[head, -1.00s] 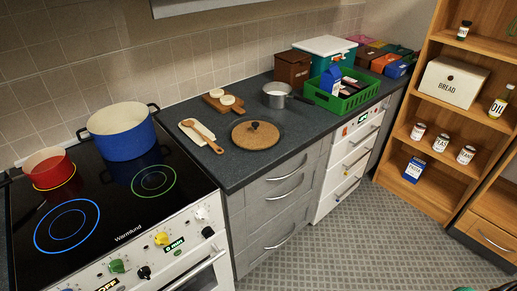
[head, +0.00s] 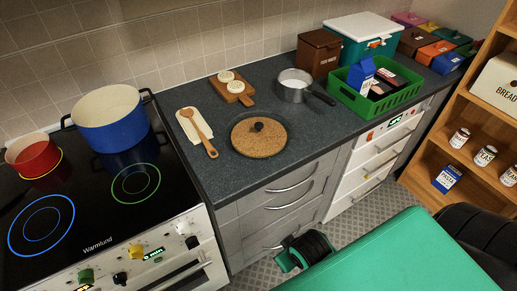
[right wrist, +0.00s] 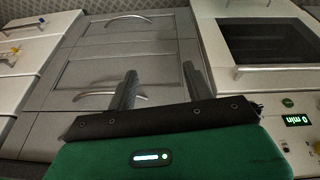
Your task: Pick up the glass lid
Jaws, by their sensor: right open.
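The glass lid (head: 273,143) is a clear disc with a dark round knob in its middle. It lies flat on a round cork mat (head: 243,144) on the dark worktop, right of the stove. My right gripper (right wrist: 160,72) is open and empty in the right wrist view, facing the grey drawer fronts. In the head view my green right arm comes in at the lower right, its end in front of the drawers, below the worktop edge and apart from the lid. My left gripper is out of view.
A wooden spoon (head: 200,130) on a pale rest lies left of the lid. A small board (head: 236,95) is behind it; a grey saucepan (head: 293,92) and green crate (head: 362,104) stand to the right. A blue pot (head: 112,131) is on the stove. The worktop before the lid is clear.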

